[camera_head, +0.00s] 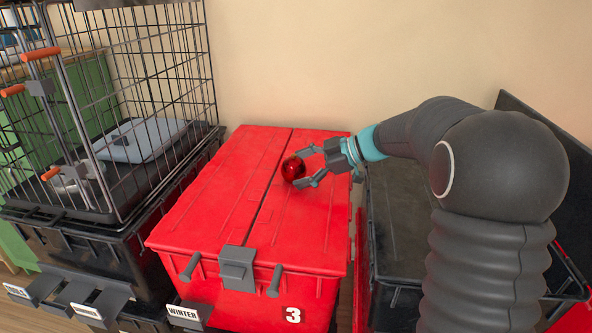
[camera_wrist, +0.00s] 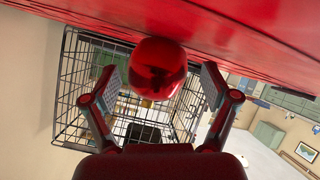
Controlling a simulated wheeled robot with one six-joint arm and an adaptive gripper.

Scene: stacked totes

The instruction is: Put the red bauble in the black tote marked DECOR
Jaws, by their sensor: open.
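The red bauble (camera_head: 293,168), shiny and round, rests on the closed lid of a red tote (camera_head: 215,200) with a WINTER label and a 3. My gripper (camera_head: 307,168) is open, its fingers low over the lid on the bauble's right side. In the wrist view the bauble (camera_wrist: 158,68) sits between the two fingertips (camera_wrist: 160,82), with a gap visible on each side. A black tote (camera_head: 395,225) stands right of the red tote, partly hidden behind my arm. No DECOR marking is readable on it.
A wire cage (camera_head: 160,75) stands on black totes (camera_head: 100,255) at the left, with a grey-blue item inside. A black panel (camera_head: 575,165) rises at the far right behind my arm. The wall is close behind. Most of the red lid is clear.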

